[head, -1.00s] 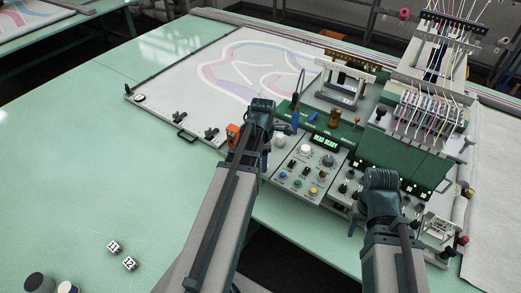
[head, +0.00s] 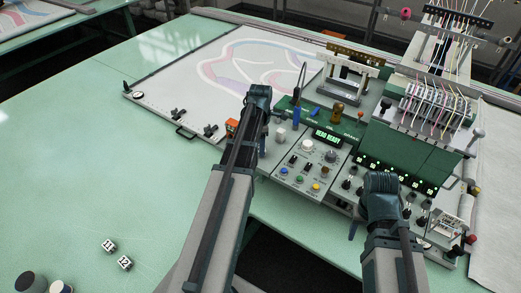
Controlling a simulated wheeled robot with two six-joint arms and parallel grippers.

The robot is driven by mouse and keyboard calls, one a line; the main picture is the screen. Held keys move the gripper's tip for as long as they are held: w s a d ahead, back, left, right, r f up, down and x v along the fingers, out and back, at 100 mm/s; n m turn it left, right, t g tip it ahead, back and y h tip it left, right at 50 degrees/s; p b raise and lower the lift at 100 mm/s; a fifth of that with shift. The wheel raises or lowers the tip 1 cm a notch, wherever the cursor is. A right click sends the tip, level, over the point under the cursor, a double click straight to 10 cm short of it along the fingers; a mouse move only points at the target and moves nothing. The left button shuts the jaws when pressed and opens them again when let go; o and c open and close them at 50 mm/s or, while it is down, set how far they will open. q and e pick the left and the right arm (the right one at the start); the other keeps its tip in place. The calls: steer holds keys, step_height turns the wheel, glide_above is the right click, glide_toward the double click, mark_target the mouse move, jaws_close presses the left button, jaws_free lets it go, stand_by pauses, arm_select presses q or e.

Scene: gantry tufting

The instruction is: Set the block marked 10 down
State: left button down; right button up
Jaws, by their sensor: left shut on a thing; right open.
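My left gripper (head: 259,97) is over the rear left part of the control console, near the tufting frame's right edge. It is shut, and its fingers point away from me. What it holds is hidden behind the gripper, and no number 10 can be read anywhere. Two small white blocks marked 11 (head: 108,245) and 12 (head: 124,262) lie apart on the green table at the lower left. My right gripper (head: 381,184) is open in front of the console's right part, and its fingertips are hard to see.
The control console (head: 292,177) has knobs, coloured buttons and a lit HEAD READY display (head: 327,136). The white patterned board (head: 170,95) lies behind left, with an orange part (head: 232,126) near my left arm. The green table (head: 60,165) is widely clear at left.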

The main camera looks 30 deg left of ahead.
arm_select(q)
steer(key=shift+f, duration=0.15)
steer(key=shift+c, duration=1.2)
jaws_free()
step_height(320, 180, up, 12)
steer(key=p, duration=1.2)
steer(key=shift+r, duration=0.25)
